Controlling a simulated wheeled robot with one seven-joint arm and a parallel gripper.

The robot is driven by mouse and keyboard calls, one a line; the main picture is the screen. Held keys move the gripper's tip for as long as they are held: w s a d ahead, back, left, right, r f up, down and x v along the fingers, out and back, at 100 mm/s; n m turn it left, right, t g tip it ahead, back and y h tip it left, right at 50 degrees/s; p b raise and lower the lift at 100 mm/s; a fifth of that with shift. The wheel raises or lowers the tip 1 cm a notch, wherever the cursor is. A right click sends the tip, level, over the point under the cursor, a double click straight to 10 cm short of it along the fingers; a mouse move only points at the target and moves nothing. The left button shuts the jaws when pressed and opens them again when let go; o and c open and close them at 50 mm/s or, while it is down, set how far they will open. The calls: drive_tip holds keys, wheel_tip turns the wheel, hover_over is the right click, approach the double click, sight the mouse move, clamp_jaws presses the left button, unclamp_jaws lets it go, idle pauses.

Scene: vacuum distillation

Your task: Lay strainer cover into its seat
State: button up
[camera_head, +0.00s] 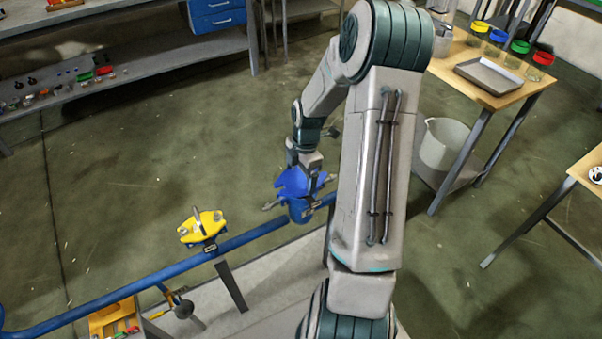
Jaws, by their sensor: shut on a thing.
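A flat blue cover (294,185) is in my gripper (305,168), seen from above and behind. My gripper is shut on the cover's upper part and points downward. The cover is right above the blue strainer body (301,211) on the blue pipe and hides its top. I cannot tell whether the cover touches the seat or hovers just over it. The seat itself is hidden. Grey bolt-like parts stick out on both sides of the strainer.
A yellow fitting (202,228) with an upright handle sits on the blue pipe (150,280) to the left. A yellow toolbox (117,317) is at bottom left. A wooden table with a tray (488,76) and a white bucket (443,145) are on the right. The floor behind the pipe is clear.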

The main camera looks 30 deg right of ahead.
drive_tip(key=shift+f+b, duration=0.55)
drive_tip(key=shift+f, duration=0.25)
drive_tip(key=o, duration=1.5)
wheel_tip(320, 180, up, 14)
drive_tip(key=d, duration=0.1)
drive_tip(key=shift+d, duration=0.3)
drive_tip(key=shift+w+a, duration=0.1)
